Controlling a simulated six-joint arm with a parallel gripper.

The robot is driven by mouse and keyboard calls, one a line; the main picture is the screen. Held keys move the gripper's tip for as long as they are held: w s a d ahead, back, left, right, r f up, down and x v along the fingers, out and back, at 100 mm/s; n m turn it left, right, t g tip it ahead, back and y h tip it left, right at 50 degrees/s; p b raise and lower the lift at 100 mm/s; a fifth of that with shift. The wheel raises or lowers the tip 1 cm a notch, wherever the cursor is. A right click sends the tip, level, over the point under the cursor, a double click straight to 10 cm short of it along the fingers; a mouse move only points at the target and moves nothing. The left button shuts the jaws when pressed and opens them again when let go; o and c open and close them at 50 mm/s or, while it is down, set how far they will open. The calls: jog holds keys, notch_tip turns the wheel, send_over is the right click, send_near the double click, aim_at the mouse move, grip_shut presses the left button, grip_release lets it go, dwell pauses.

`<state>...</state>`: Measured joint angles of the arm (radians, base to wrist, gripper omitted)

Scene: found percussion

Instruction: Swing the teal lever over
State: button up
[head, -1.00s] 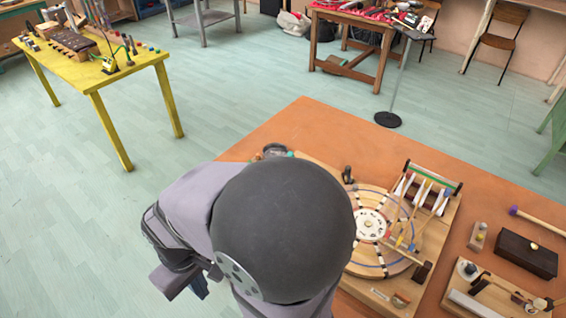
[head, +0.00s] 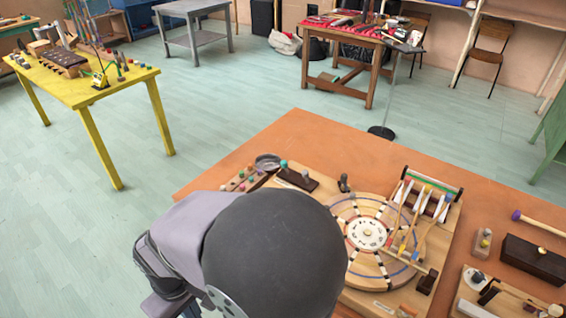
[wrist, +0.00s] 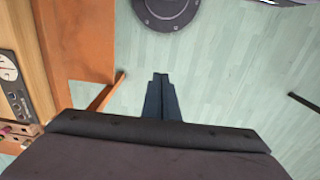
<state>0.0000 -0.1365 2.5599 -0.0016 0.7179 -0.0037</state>
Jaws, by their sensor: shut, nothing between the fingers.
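A small teal ball knob (head: 284,163) stands at the far left part of the wooden board, beside a dark block (head: 298,180); I take it for the teal lever. Its lower part is small and hard to make out. My gripper (wrist: 160,78) shows in the wrist view with its dark fingers together and nothing between them. It points down over the pale floor, beyond the table edge, apart from the board. In the head view my own arm hides the gripper.
A round wooden wheel (head: 340,215) with strikers (head: 408,228) fills the board's middle. A strip with coloured pegs (head: 240,180) and a dark dish (head: 267,161) lie left of the knob. The orange table (head: 320,140) is bare behind the board. A dark box (head: 535,258) stands right.

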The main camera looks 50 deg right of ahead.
jog(key=o, duration=0.5)
jog(key=shift+w, duration=0.1)
jog(key=shift+o, duration=1.4)
jog(key=shift+w, duration=0.35)
jog(key=w+d+m+t, duration=0.2)
jog(key=w+t, duration=0.1)
jog(key=w, duration=0.4)
jog(key=w+d+m+t, duration=0.1)
jog(key=w+d+t, duration=0.15)
jog(key=w, duration=0.45)
jog(key=w+d+r+m+t+h+b, duration=0.1)
jog(key=w+d+r+m+t+h, duration=0.15)
jog(key=w+d, duration=0.55)
jog(key=m+g+h, duration=0.6)
jog(key=m+h, duration=0.4)
jog(key=h, duration=0.1)
send_near(284, 161)
jog(key=x, duration=0.3)
jog(key=shift+x, duration=3.55)
